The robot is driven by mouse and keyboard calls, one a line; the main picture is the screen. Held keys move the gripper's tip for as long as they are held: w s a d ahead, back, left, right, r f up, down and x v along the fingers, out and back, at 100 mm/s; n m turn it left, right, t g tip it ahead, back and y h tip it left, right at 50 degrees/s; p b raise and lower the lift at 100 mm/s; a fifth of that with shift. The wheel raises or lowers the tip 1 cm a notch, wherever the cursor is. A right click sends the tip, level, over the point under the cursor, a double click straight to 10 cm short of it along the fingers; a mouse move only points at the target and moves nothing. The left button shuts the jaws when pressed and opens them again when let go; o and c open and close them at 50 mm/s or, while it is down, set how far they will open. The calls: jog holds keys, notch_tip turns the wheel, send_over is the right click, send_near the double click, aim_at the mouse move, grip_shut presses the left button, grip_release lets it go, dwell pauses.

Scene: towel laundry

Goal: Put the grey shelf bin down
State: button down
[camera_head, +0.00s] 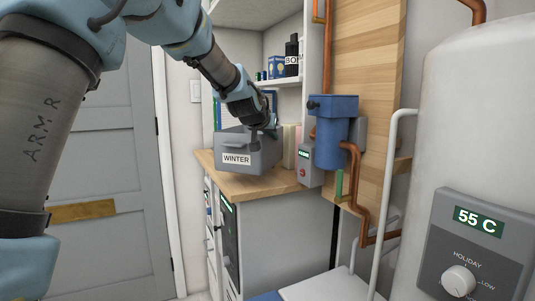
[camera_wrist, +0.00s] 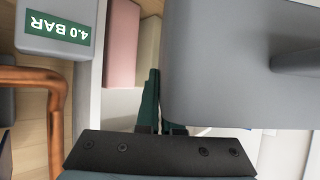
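The grey shelf bin (camera_head: 262,154) has a white WINTER label on its front and appears upright at the wooden worktop. I cannot tell whether its base touches the wood. My gripper (camera_head: 270,131) is at the bin's right upper edge. In the wrist view the bin (camera_wrist: 220,85) fills the upper right. My dark green fingers (camera_wrist: 160,108) are close together at its edge; one shows beside the wall and the other is mostly hidden behind the bin. They look shut on the wall.
The wooden worktop (camera_head: 222,183) is narrow, with books (camera_head: 289,146) behind the bin and a grey gauge box (camera_head: 309,166) at right, reading 4.0 BAR in the wrist view (camera_wrist: 55,28). A blue filter housing (camera_head: 332,130) and copper pipes (camera_head: 354,190) stand further right.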

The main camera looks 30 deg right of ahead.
aim_at(261, 139)
jog(key=shift+f, duration=2.25)
jog(key=shift+f, duration=0.2)
jog(key=c, duration=1.1)
grip_release()
jog(key=shift+o, duration=0.2)
jog(key=shift+r, duration=0.15)
jog(key=b+v, duration=0.2)
jog(key=v, duration=1)
jog(key=shift+a, duration=0.1)
